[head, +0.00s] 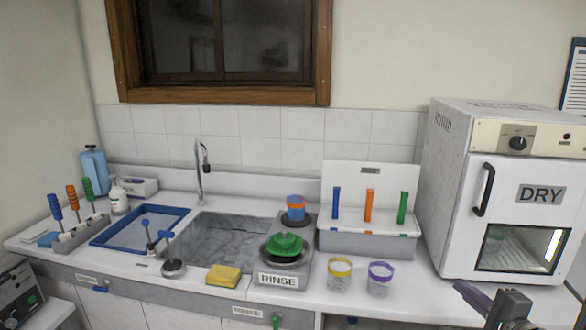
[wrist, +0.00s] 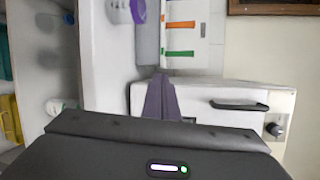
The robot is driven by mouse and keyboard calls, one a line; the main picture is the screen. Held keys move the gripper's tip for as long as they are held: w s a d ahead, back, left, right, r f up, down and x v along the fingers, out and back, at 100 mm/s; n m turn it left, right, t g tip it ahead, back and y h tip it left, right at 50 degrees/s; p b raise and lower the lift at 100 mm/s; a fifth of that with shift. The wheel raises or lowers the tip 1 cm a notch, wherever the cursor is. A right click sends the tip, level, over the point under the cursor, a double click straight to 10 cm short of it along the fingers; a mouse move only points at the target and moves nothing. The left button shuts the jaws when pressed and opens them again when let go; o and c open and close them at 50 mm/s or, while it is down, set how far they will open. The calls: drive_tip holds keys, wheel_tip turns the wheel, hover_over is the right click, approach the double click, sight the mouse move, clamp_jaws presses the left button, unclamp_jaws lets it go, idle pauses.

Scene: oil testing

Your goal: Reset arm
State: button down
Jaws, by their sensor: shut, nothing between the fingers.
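My gripper (head: 462,288) shows at the bottom right of the head view, in front of the drying oven. Its purple fingers also show in the wrist view (wrist: 160,85), closed together with nothing between them. The dark arm link behind the fingers is partly cut off by the frame edge. The gripper appears to touch nothing.
The white DRY oven (head: 462,200) stands at the right. Two jars, one yellow-rimmed (head: 339,276) and one purple-rimmed (head: 380,280), stand on the counter left of my gripper. The RINSE unit (head: 278,281), sink (head: 225,232) and blue tray (head: 122,243) lie farther left.

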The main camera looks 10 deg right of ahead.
drive_tip(key=s+a+f+n+g+y, duration=0.2)
drive_tip(key=s+a+n+g, duration=0.15)
drive_tip(key=a, duration=0.45)
drive_tip(key=s+a+f+n+g+y, duration=0.1)
drive_tip(key=s+a+f+n+g, duration=0.2)
drive_tip(key=a, duration=0.4)
drive_tip(key=s+a+f+n+g+y, duration=0.1)
drive_tip(key=s+a+n+g+y, duration=0.15)
drive_tip(key=a+g, duration=0.4)
drive_tip(key=s+a+r+n+t+h, duration=0.2)
drive_tip(key=s+a+r+n+h, duration=0.3)
drive_tip(key=a+r+n, duration=0.4)
drive_tip(key=s+a+n, duration=0.1)
drive_tip(key=a+n, duration=0.1)
drive_tip(key=a, duration=0.1)
drive_tip(key=shift+a+n+t, duration=0.3)
